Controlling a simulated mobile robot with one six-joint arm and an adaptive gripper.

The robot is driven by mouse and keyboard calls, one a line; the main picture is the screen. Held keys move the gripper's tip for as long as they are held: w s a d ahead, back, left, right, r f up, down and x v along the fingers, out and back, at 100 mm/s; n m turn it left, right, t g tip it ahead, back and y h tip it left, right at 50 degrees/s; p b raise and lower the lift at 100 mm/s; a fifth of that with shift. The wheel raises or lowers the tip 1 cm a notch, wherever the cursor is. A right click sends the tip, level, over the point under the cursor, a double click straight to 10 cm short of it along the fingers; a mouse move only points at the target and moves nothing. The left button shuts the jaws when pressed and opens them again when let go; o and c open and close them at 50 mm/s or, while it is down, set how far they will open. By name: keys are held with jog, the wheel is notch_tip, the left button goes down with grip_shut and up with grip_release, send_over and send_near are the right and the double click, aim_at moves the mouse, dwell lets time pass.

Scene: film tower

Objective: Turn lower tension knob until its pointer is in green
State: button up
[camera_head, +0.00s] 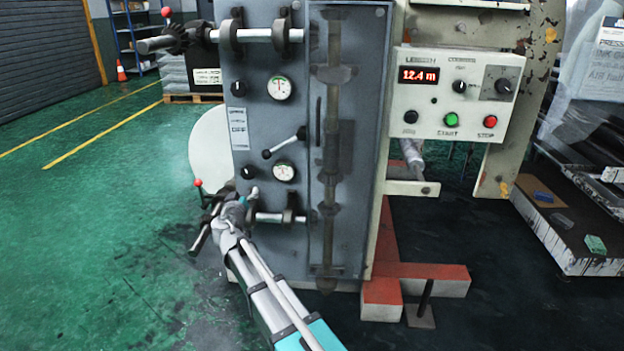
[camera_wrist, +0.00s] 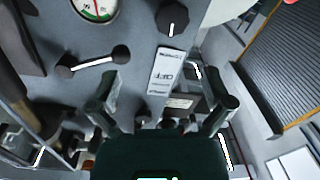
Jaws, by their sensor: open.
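The lower tension knob (camera_head: 248,172) is a small black knob on the lower left of the grey panel. Its lower gauge (camera_head: 284,171), round and white with a green arc, is just right of it. The knob (camera_wrist: 172,17) shows near the top of the wrist view with a white mark; the gauge (camera_wrist: 93,8) is cut by the top edge, so I cannot read its pointer surely. My gripper (camera_wrist: 166,95) is open and empty, with the knob beyond its fingertips. In the head view my gripper (camera_head: 246,196) is just below the knob, apart from it as far as I can tell.
A shaft (camera_head: 268,217) in black brackets lies below, close to my gripper. The upper knob (camera_head: 238,88) and upper gauge (camera_head: 279,88) are higher.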

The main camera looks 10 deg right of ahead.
jog(key=s+d+r+m+g+h+p, duration=0.1)
jog(key=s+d+r+g+p, duration=0.3)
jog(key=d+p, duration=0.4)
jog(key=s+d+r+m+g+h+p, duration=0.2)
jog(key=s+d+r+g+p, duration=0.2)
jog(key=d+p, duration=0.5)
jog(key=s+d, duration=0.1)
jog(key=d, duration=0.2)
jog(key=shift+s+m+h, duration=0.15)
jog(key=shift+m+h, duration=0.15)
jog(key=shift+r, duration=0.1)
dwell(0.4)
jog(key=s+d+f+n+g+y, duration=0.1)
jog(key=s+d+f+g+y, duration=0.15)
jog(key=s, duration=0.55)
jog(key=s+d+f+n+g+y, duration=0.1)
jog(key=s+f+g+y, duration=0.2)
jog(key=s, duration=0.4)
jog(key=s+d+f+g+y, duration=0.2)
jog(key=s+f+g, duration=0.15)
jog(key=s, duration=0.45)
notch_tip(320, 180, up, 25)
jog(key=p, duration=2.4)
jog(key=shift+w+d+p, duration=0.15)
jog(key=shift+w+p, duration=0.2)
jog(key=shift+p, duration=0.05)
jog(key=shift+h, duration=0.25)
